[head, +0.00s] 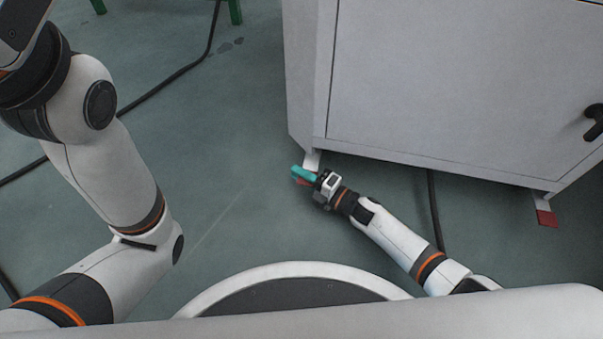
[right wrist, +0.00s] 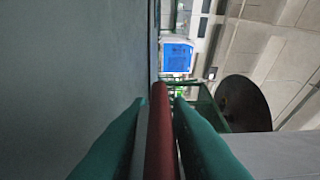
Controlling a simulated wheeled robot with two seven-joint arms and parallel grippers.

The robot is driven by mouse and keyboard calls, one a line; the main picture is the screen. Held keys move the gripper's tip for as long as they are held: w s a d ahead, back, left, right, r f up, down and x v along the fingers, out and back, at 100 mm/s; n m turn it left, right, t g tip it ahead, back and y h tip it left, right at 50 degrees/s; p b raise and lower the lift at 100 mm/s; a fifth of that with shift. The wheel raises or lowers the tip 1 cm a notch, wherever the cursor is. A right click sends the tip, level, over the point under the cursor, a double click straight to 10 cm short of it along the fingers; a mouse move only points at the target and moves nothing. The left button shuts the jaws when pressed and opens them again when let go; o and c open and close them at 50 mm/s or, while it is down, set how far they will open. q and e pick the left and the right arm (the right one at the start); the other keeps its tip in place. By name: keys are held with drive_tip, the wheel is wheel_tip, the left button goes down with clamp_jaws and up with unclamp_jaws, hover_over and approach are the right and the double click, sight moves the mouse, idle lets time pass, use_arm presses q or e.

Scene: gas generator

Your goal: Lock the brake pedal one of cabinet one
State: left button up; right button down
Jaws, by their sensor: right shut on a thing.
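The grey-white cabinet (head: 430,80) stands on the floor at the upper right of the head view. A red brake pedal (head: 302,182) sits at the foot of its left front corner, mostly covered by my right gripper (head: 304,173). In the right wrist view the red pedal (right wrist: 160,130) lies between the two teal fingers, and the gripper is shut on it. Whether the pedal is pressed down cannot be told. My left arm shows at the left, but its gripper is out of the picture.
A second red pedal (head: 546,218) is at the cabinet's right front foot. A black door handle (head: 594,123) sticks out at the right.

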drive_tip(key=c, duration=1.6)
unclamp_jaws()
drive_tip(key=shift+f, duration=0.1)
drive_tip(key=shift+s+d+p, duration=0.3)
drive_tip(key=shift+d+p, duration=0.1)
drive_tip(key=p+v, duration=0.4)
drive_tip(key=v, duration=0.6)
drive_tip(key=shift+s+p, duration=0.15)
drive_tip(key=shift+p, duration=0.15)
drive_tip(key=shift+s+d, duration=0.25)
drive_tip(key=shift+d, duration=0.1)
